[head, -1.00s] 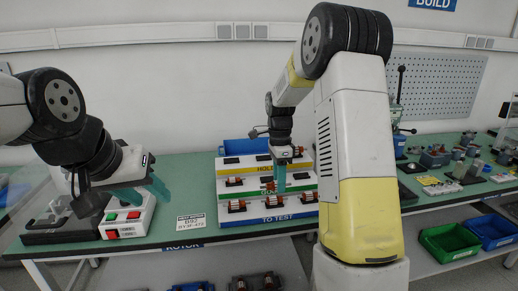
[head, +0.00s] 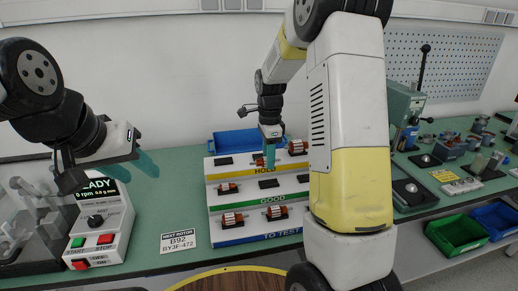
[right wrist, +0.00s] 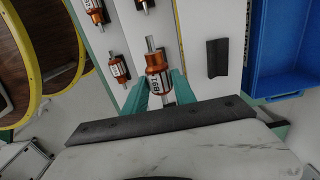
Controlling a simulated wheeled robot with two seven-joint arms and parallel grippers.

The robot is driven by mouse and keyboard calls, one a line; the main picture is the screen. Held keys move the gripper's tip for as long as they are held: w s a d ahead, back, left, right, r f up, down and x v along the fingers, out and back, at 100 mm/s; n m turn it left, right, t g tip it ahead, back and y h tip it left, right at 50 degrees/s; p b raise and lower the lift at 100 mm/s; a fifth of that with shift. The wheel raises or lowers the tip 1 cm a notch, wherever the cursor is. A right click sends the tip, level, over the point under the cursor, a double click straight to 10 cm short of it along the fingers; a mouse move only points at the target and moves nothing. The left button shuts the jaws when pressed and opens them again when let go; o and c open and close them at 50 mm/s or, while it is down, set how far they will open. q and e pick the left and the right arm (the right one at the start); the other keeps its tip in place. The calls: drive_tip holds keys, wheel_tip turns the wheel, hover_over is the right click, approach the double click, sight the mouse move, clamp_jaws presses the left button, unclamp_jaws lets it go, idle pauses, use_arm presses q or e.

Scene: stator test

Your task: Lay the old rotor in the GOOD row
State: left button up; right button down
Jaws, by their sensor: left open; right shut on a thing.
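The three-step rack (head: 222,204) has rows marked HOLD, GOOD and TO TEST from back to front. My right gripper (head: 269,163) points down over its middle and is shut on a copper-coloured rotor (right wrist: 157,76) with a white label. In the head view this rotor (head: 268,183) is partly hidden, at the GOOD row; I cannot tell whether it touches the row. Another rotor (head: 228,188) lies at the left of the GOOD row. Two rotors (head: 232,219) lie in the TO TEST row. One rotor (head: 297,147) shows at HOLD. My left gripper (head: 135,165) is open and empty above the test station.
The test station (head: 100,232) with a READY display and START and STOP buttons stands at the left. A sign (head: 178,240) reads NEXT ROTOR B92. A blue bin (right wrist: 285,45) is behind the rack.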

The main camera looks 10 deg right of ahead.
hover_over(268, 185)
drive_tip(key=shift+w+f, duration=0.2)
drive_tip(key=shift+f, duration=1)
drive_tip(key=shift+w+f, duration=0.15)
drive_tip(key=shift+f, duration=1)
drive_tip(key=shift+f, duration=0.3)
drive_tip(key=shift+d+f, duration=0.1)
drive_tip(key=shift+f, duration=0.65)
drive_tip(key=shift+f, duration=0.25)
drive_tip(key=c, duration=0.9)
unclamp_jaws()
wheel_tip(268, 185, up, 7)
drive_tip(key=shift+r, duration=0.45)
